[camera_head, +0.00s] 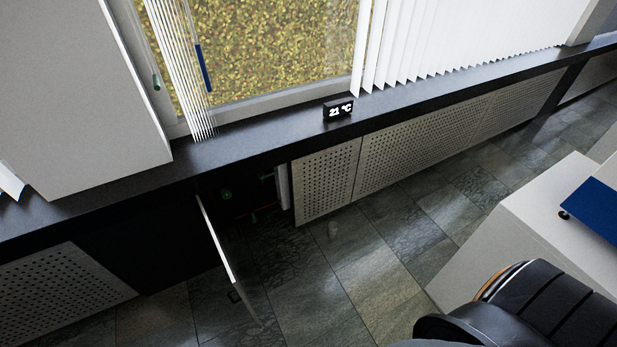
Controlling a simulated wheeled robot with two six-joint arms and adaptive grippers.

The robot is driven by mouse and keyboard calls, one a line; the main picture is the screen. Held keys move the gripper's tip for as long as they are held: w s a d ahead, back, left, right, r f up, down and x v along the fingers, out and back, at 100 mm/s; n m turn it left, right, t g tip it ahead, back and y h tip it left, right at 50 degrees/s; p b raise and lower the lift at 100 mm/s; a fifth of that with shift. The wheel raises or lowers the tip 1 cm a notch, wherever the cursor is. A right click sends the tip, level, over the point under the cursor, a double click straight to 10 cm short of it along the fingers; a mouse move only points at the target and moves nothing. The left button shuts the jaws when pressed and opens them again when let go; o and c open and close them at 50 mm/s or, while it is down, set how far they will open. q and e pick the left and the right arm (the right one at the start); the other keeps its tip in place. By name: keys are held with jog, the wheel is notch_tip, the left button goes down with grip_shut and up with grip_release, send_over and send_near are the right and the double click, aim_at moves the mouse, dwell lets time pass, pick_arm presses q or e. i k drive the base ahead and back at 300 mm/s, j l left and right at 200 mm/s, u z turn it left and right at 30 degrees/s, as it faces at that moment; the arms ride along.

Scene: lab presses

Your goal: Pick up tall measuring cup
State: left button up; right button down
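I cannot make out a tall measuring cup for certain. Neither of my grippers shows in the head view.
A dark sill (240,140) runs under the window and carries a black 21 °C display (338,109). Below it, a thin panel (215,240) stands out from a dark opening. A white cabinet (545,230) and a black ribbed shape (560,310) fill the lower right. The tiled floor (385,250) between is mostly clear.

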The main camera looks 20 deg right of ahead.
aim_at(333, 226)
jog(key=z, duration=1.1)
jog(key=i+l+u, duration=0.15)
jog(key=l, duration=0.4)
jog(key=l+u, duration=0.15)
jog(key=l, duration=0.4)
jog(key=u, duration=1.35)
jog(key=i+l, duration=0.05)
